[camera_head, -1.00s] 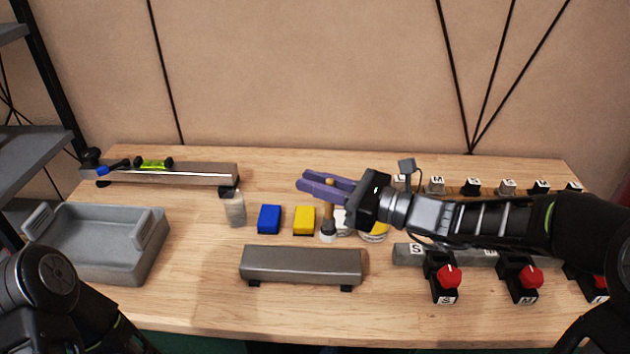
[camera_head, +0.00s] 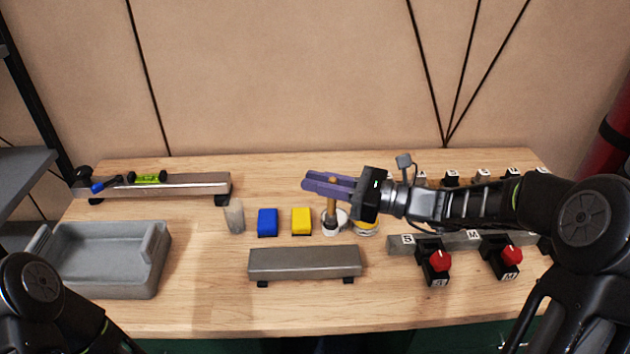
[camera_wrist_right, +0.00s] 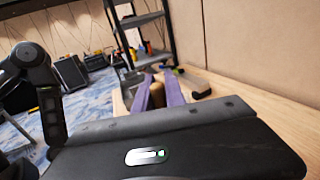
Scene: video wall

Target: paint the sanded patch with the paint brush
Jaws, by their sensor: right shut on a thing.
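The paint brush (camera_head: 332,208) stands upright with its tan wooden handle up. Its lower end is at a small dark-and-white round holder or pot (camera_head: 331,229); I cannot tell whether bristles are inside it. My right gripper (camera_head: 329,185) reaches in from the right, its purple fingers shut on the upper handle. A yellow-labelled tin (camera_head: 367,227) is partly hidden behind the gripper. I cannot make out a sanded patch. My left gripper is out of view.
A grey metal bar (camera_head: 305,262) lies in front of the brush. Blue (camera_head: 267,222) and yellow (camera_head: 301,221) blocks and a greyish cup (camera_head: 235,217) stand left of it. A grey tray (camera_head: 100,262) is at left. Red-knobbed clamps (camera_head: 438,261) are at right.

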